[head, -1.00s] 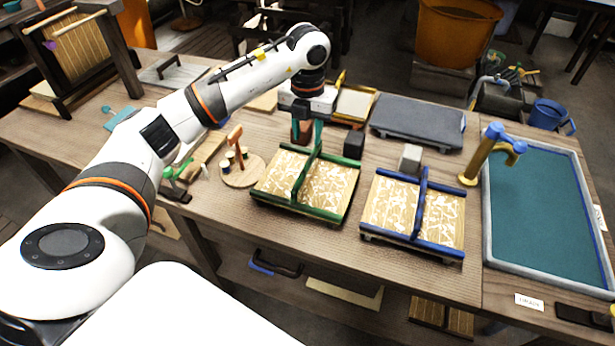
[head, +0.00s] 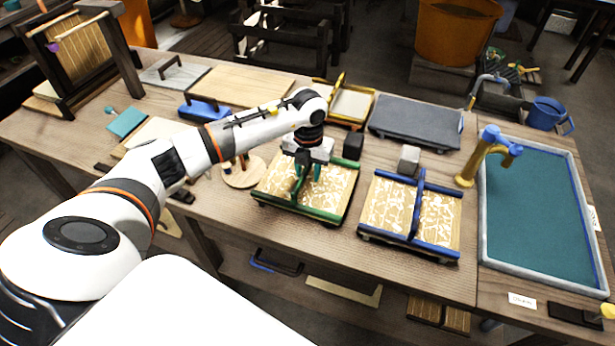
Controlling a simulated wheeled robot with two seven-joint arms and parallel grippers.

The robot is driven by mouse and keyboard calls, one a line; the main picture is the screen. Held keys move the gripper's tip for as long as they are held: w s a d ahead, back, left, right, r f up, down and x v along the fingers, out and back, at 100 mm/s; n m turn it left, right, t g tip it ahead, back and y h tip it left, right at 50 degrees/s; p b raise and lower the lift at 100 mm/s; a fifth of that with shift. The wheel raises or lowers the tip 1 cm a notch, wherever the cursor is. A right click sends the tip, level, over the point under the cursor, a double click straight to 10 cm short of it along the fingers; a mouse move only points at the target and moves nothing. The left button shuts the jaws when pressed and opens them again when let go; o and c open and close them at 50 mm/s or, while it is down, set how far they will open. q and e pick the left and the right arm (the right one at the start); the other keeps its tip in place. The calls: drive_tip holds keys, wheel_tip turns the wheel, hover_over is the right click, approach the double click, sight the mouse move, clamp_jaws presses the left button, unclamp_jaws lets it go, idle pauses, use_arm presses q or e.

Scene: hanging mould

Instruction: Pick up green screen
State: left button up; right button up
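The green screen (head: 335,193) is a wooden-slatted, white-patterned frame with green edges and a raised green bar across its middle. It lies flat on the workbench, left of a similar blue-edged screen (head: 389,204). My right gripper is not in view.
A grey block (head: 408,158) and a dark block (head: 353,146) stand behind the screens. A grey slab (head: 415,122) lies farther back. A teal-filled basin (head: 540,215) is at the right. A round wooden stand (head: 243,173) sits close left of the green screen.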

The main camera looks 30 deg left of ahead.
use_arm(q)
drive_tip(key=shift+c, duration=0.6)
clamp_jaws()
